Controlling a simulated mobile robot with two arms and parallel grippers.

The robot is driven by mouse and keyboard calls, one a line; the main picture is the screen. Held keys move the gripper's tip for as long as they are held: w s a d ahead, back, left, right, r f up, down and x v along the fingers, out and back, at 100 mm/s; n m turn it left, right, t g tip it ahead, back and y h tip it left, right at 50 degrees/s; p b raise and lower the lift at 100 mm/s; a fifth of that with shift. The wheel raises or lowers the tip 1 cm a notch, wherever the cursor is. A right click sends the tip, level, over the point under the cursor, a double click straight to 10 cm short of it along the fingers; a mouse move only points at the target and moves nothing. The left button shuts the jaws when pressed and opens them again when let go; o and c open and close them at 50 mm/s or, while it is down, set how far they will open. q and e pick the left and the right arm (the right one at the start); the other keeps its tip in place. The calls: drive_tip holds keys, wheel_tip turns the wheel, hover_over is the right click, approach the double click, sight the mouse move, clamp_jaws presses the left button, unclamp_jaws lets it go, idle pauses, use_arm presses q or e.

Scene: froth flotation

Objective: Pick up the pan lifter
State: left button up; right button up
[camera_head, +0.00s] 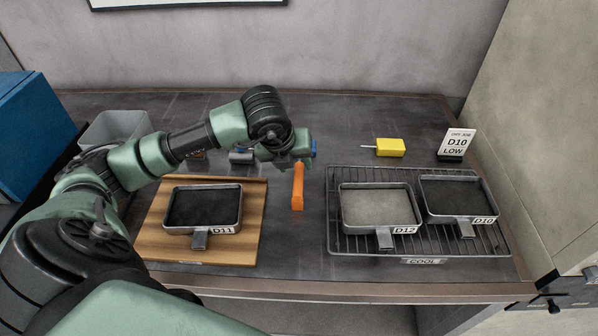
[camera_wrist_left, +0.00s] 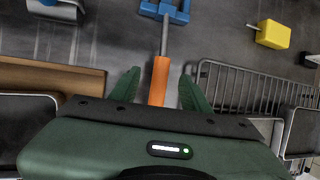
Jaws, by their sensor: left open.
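The pan lifter has an orange handle (camera_head: 298,188), a grey shaft and a blue forked head. In the head view the handle lies on the dark bench between the wooden board and the wire rack; my left gripper (camera_head: 287,162) is over its far end and hides most of the shaft. In the left wrist view, the orange handle (camera_wrist_left: 159,80) shows between the two open green fingers of my left gripper (camera_wrist_left: 158,88), apart from both. The blue head (camera_wrist_left: 166,11) is beyond the fingertips. I cannot tell how high the fingers are above the handle. My right gripper is not in view.
Pan D11 (camera_head: 203,208) sits on the wooden board (camera_head: 256,225) at the left. Pans D12 (camera_head: 381,207) and D10 (camera_head: 456,198) sit on the wire rack (camera_head: 345,247) at the right. A yellow-handled tool (camera_head: 390,147) and a D10 LOW sign (camera_head: 457,143) stand behind the rack.

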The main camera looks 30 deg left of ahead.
sight(298, 169)
use_arm(q)
drive_tip(key=x, duration=0.2)
drive_tip(key=shift+w+f+p, duration=0.15)
drive_tip(key=shift+f+p, duration=0.1)
drive_tip(key=shift+p, duration=0.1)
drive_tip(key=shift+w+f, duration=0.2)
drive_tip(key=shift+f, duration=0.25)
clamp_jaws()
drive_tip(key=shift+r, duration=0.2)
